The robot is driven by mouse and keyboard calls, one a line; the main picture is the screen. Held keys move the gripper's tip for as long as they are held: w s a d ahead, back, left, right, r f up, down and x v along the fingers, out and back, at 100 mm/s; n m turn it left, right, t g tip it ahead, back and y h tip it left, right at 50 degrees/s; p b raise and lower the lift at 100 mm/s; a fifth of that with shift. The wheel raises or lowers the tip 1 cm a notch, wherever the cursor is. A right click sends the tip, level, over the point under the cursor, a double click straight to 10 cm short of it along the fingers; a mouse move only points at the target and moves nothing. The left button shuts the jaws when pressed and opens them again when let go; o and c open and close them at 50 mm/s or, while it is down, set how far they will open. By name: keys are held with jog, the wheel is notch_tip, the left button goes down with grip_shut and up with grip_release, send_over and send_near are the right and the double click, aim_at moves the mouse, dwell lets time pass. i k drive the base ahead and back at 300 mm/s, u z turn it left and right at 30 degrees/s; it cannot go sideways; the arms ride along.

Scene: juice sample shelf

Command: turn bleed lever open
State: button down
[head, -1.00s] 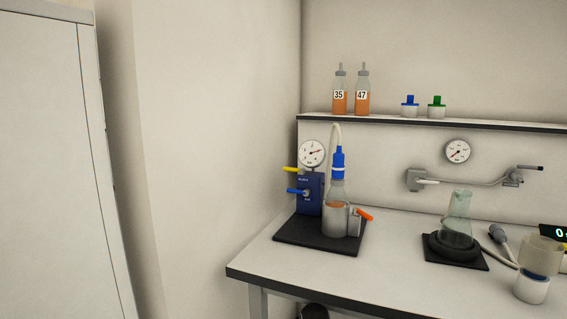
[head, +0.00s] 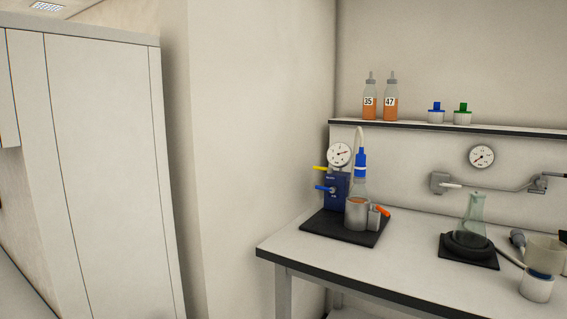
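A dark blue valve block (head: 338,195) stands on a black base plate (head: 311,221) at the left end of the bench. A yellow lever (head: 320,168) sticks out to the left near its top, and a blue lever (head: 324,188) sticks out to the left below it. The block's lettering is too small to read, so I cannot tell which is the bleed lever. A round gauge (head: 339,154) sits on top. Beside the block, a blue-capped bottle (head: 361,164) stands in a grey holder (head: 356,215) with an orange handle (head: 383,210). My gripper is not in view.
The bench top (head: 350,265) is clear in front of the plate. A flask (head: 473,212) on a black stand is further right. Bottles 35 (head: 369,107) and 47 (head: 390,108) stand on the shelf (head: 410,129). A wall corner and a tall cabinet (head: 100,180) fill the left.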

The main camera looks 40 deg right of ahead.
aim_at(328, 170)
jog(key=u, duration=0.15)
jog(key=k, duration=1.1)
jog(key=z, duration=0.5)
jog(key=i, duration=0.75)
jog(key=u, duration=0.05)
